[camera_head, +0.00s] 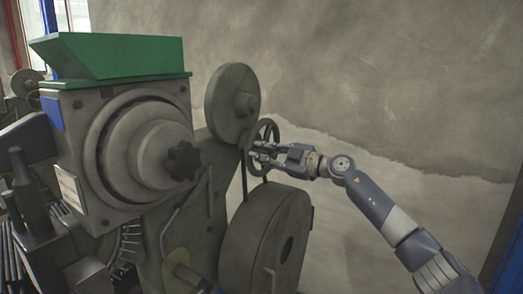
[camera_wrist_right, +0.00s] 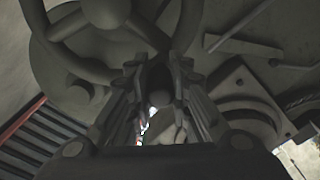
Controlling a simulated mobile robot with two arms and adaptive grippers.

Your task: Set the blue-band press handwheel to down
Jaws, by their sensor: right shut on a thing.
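The press (camera_head: 140,115) with a small blue patch (camera_head: 53,112) on its side fills the left half of the head view. Its dark spoked handwheel (camera_head: 266,130) stands at its right side, beside a large round disc. The handwheel also shows in the wrist view (camera_wrist_right: 104,12), its hub and spokes at the top. My right gripper (camera_head: 256,153) reaches in from the right and is shut on the handwheel at its lower edge. In the wrist view its fingers (camera_wrist_right: 158,80) close around a part near the rim; the exact contact is dark and partly hidden. My left gripper is out of view.
A green hopper (camera_head: 115,57) tops the press. A large grey disc (camera_head: 232,104) sits left of the handwheel and a big drum (camera_head: 262,240) below it. Another machine (camera_head: 26,82) stands at the far left. A bare wall (camera_head: 400,80) lies behind; the right side is open.

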